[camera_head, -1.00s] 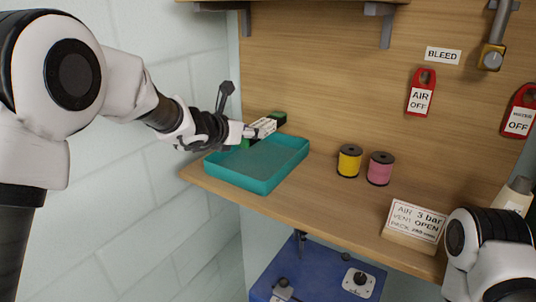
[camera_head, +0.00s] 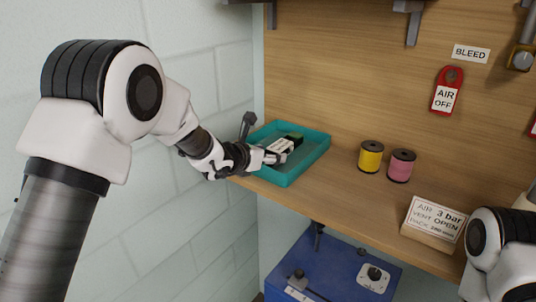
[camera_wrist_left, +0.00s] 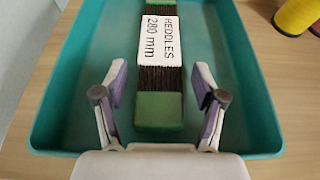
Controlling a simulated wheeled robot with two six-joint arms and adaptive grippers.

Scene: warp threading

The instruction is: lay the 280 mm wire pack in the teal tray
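The wire pack (camera_head: 282,146) has a white label, dark wires and green ends. It is inside the teal tray (camera_head: 310,166) and appears to lie on its floor. In the left wrist view the pack (camera_wrist_left: 160,45) reads "HEDDLES 280 mm", and its far end runs out of the picture. My left gripper (camera_head: 272,157) is at the tray's near left side. In the left wrist view its fingers (camera_wrist_left: 160,95) are spread, one on each side of the pack's near green end, with gaps to it. My right gripper is out of view.
A yellow spool (camera_head: 371,157) and a pink spool (camera_head: 400,167) stand right of the tray on the wooden bench. A sign block (camera_head: 434,222) stands farther right, near my right arm. A blue cabinet (camera_head: 330,268) is below. Bench between tray and spools is clear.

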